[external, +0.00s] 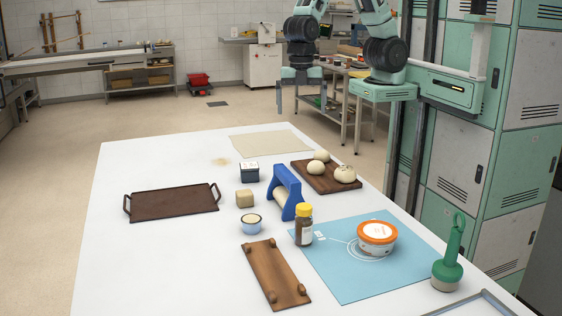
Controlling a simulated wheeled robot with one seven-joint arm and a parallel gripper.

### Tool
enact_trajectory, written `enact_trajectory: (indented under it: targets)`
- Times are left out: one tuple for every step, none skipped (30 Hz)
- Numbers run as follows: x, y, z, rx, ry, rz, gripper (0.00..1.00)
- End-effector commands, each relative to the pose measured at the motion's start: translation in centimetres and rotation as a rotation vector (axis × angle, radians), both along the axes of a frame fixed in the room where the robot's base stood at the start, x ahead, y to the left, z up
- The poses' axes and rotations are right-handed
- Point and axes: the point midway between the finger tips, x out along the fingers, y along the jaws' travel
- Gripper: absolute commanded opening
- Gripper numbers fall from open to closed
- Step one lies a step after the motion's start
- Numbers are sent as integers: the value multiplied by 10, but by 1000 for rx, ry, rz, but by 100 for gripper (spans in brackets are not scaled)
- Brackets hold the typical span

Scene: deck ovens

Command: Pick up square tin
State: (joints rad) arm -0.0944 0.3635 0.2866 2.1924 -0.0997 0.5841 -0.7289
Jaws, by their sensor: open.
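The square tin (249,174) is a small dark box with a lighter top. It stands upright on the white table (150,240), left of a blue tool and behind a small tan block. My gripper (301,100) is in the upper middle of the external view, pointing down with its two fingers spread and nothing between them. It is well above and beyond the tin in the picture, apart from it.
Close by are the blue-handled tool (284,190), tan block (244,199), small bowl (251,223) and board with dough balls (320,181). A dark tray (172,202) lies left. A jar (304,226) and orange-lidded tub (377,238) stand nearer. Table space left of the tin is clear.

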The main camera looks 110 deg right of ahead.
Motion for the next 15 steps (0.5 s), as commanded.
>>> enact_trajectory:
  targets:
    - [-28, 16, -6, 3, -3, -50, 100]
    - [-44, 23, -6, 4, 0, -88, 100]
    - [-65, 31, -5, 6, 4, -139, 100]
    - [-81, 35, -5, 7, 8, -178, 100]
    - [-96, 39, -6, 6, 10, -215, 100]
    - [-115, 43, -7, 8, 13, -263, 100]
    - [-128, 44, -8, 8, 14, -297, 100]
    - [-140, 45, -9, 7, 17, -327, 100]
    - [-155, 46, -11, 6, 20, -366, 100]
    - [-164, 46, -12, 6, 21, -391, 100]
    - [-172, 45, -14, 5, 22, -414, 100]
    - [-181, 45, -15, 6, 23, -440, 100]
    - [-186, 44, -15, 5, 24, -456, 100]
    - [-190, 44, -16, 5, 24, -469, 94]
    - [-194, 44, -16, 5, 25, -482, 83]
